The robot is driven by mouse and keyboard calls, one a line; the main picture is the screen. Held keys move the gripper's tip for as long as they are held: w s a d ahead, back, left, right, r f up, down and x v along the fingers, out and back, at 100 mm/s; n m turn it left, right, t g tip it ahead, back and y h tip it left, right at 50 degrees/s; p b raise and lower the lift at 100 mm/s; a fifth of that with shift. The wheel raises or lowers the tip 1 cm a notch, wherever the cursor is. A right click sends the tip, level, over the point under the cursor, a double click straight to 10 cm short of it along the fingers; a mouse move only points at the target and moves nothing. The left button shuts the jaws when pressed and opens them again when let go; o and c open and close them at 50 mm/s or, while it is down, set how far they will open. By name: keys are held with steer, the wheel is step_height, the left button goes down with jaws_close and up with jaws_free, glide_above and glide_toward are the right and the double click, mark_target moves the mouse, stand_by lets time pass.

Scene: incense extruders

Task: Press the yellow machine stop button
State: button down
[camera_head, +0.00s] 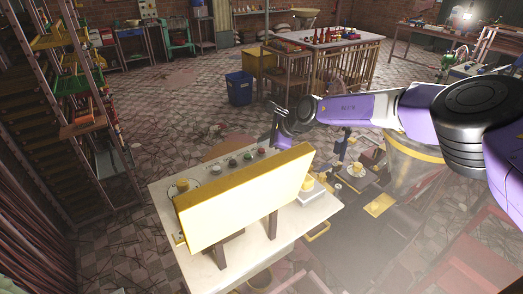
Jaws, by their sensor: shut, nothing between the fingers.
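A yellow slab-shaped machine part (245,195) stands tilted on dark legs on a pale-topped table (158,198). Behind it runs a row of small round buttons on a pale strip, among them a green one (232,163) and a red one (262,151). A round yellow piece (183,187) sits at the left end of the row. I cannot tell which is the stop button. My purple arm reaches in from the right. My gripper (275,138) is shut and empty, near the far right end of the button row; it appears apart from the buttons.
A yellow and grey machine (415,155) stands right of the table, under my arm. A blue bin (239,87) is on the floor behind. A tall shelf rack (70,100) is at the left. Tiled floor is free left of and behind the table.

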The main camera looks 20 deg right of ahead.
mark_target(264, 151)
steer(key=shift+f, duration=0.4)
steer(key=shift+f+b, duration=0.55)
steer(key=shift+b, duration=0.05)
stand_by(0.8)
steer(key=shift+r+p, duration=0.75)
steer(key=shift+r, duration=0.25)
steer(key=shift+r+p, duration=0.8)
steer(key=shift+r, duration=1.65)
